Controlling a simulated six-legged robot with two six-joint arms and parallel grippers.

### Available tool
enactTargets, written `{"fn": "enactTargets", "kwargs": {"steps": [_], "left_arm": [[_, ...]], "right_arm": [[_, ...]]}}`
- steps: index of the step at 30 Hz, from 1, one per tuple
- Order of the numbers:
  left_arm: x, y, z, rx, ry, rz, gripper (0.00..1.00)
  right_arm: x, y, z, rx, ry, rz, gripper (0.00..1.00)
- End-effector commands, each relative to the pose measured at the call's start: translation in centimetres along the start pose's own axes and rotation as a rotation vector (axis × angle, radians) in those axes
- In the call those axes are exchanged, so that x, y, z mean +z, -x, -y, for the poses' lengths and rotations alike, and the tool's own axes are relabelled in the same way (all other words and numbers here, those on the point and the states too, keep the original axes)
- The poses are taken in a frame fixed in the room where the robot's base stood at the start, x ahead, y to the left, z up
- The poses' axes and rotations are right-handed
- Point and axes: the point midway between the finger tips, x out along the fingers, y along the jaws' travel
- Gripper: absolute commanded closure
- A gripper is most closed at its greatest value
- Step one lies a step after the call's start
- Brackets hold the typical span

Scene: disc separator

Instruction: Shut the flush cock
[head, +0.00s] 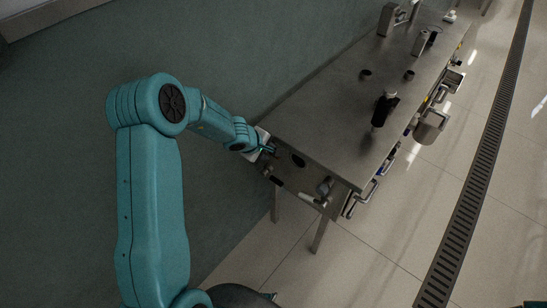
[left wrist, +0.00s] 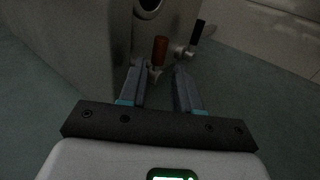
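In the left wrist view, a cock with a red-brown handle (left wrist: 160,50) stands out from the metal housing, its handle upright. A second cock with a black handle (left wrist: 197,32) stands further right and beyond. I cannot tell from a label which one is the flush cock. My left gripper (left wrist: 159,78) is open, its two fingers on either side of the red-brown handle's lower end in the picture; contact cannot be told. In the head view, my left gripper (head: 271,149) is at the near left end of the steel table, its tips partly dark.
The steel table (head: 335,100) runs away to the upper right, with a dark bottle-like object (head: 382,110) on top. A metal pot (head: 430,127) hangs at its right side. A green wall is on the left. A floor drain (head: 480,170) runs along the right.

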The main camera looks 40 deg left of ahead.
Motion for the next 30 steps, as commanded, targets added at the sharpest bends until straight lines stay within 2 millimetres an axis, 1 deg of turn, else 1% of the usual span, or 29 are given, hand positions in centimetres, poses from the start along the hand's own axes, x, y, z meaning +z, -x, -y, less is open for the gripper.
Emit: {"fn": "enactTargets", "kwargs": {"steps": [1,3,6,9,13,20,21,23,30], "left_arm": [[0.1,-1.4,0.1,-0.001,0.0,0.001,0.67],[0.1,-2.7,0.1,-0.001,0.0,0.002,0.67],[0.1,-4.0,0.0,-0.001,-0.001,0.002,0.67],[0.2,-4.9,-0.1,-0.001,-0.002,0.002,0.67],[0.2,-5.4,-0.1,0.0,-0.003,0.002,0.67],[0.2,-5.4,-0.1,0.0,-0.003,0.002,0.67],[0.2,-5.4,-0.1,0.0,-0.003,0.002,0.8],[0.2,-5.4,-0.1,0.0,-0.003,0.002,1.0],[0.2,-5.6,-0.1,0.0,-0.005,-0.001,1.0]], "right_arm": [[0.0,-0.4,-0.2,0.0,0.0,0.0,0.13],[0.0,-0.7,-0.2,0.0,0.0,0.0,0.13],[0.0,-0.6,-0.2,0.0,0.0,0.0,0.13],[0.0,-0.7,-0.2,0.0,0.0,0.0,0.13],[0.0,-0.7,-0.2,0.0,0.0,0.0,0.13],[0.0,-0.7,-0.2,0.0,0.0,0.0,0.13],[0.0,-0.7,-0.2,0.0,0.0,0.0,0.13],[0.0,-0.7,-0.2,0.0,0.0,0.0,0.13],[0.0,-1.1,-0.4,0.0,0.0,0.0,0.13]]}}
